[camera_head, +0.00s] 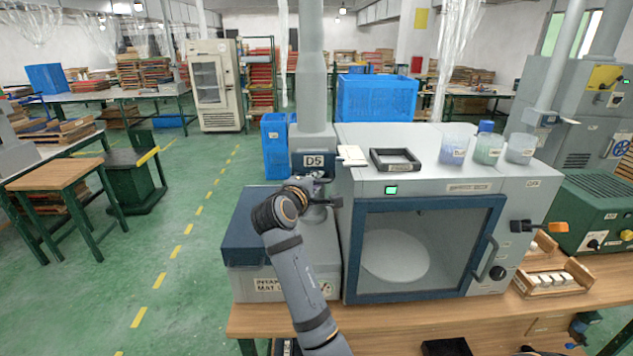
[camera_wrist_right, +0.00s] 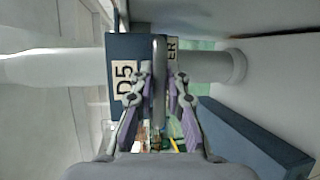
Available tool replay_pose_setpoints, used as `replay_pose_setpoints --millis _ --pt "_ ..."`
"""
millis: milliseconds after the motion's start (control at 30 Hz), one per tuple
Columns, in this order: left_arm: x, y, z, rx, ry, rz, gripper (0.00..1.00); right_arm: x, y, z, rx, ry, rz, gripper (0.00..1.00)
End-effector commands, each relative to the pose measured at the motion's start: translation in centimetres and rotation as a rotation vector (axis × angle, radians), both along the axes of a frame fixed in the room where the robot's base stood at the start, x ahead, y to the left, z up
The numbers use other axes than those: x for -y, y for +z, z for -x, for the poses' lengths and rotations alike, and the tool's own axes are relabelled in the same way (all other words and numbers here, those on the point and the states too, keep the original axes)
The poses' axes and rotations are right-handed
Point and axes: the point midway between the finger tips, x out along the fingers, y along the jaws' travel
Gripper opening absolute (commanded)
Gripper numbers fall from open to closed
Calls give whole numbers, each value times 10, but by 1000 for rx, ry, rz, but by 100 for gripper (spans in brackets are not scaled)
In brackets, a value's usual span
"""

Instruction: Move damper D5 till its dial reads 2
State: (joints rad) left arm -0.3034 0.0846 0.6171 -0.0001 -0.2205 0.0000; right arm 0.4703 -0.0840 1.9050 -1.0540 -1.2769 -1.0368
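Damper D5 is a blue-grey box on the vertical grey duct, with its D5 label (camera_head: 314,161) facing me; the label also shows sideways in the right wrist view (camera_wrist_right: 124,80). A pale lever (camera_head: 351,155) sticks out at the box's right. In the right wrist view a grey bar (camera_wrist_right: 159,80), seemingly this lever, lies between the fingers. My right gripper (camera_head: 326,190) is just below and in front of the label. Its fingers (camera_wrist_right: 158,82) are apart, one on each side of the bar; firm contact is not clear. The dial reading cannot be made out. My left gripper is out of view.
A grey cabinet with a blue-framed window (camera_head: 425,250) stands right of the duct. A black tray (camera_head: 395,159) and several cups (camera_head: 488,148) are on its top. A blue-lidded box (camera_head: 250,245) is below the damper. Open floor lies to the left.

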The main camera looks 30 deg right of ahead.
Motion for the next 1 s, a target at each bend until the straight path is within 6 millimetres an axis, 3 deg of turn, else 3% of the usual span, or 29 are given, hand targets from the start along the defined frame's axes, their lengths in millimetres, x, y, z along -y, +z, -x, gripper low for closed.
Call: replay_pose_setpoints --millis 433,700,967,1000 --pt "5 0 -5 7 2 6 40 0 0 0 -1 0 1 0" --pt "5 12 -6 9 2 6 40 16 2 -26 -1 -2 2 0" --pt "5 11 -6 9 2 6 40 17 0 -27 -1 -1 1 0" --pt "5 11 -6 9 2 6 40 17 0 -27 -1 -1 1 14"
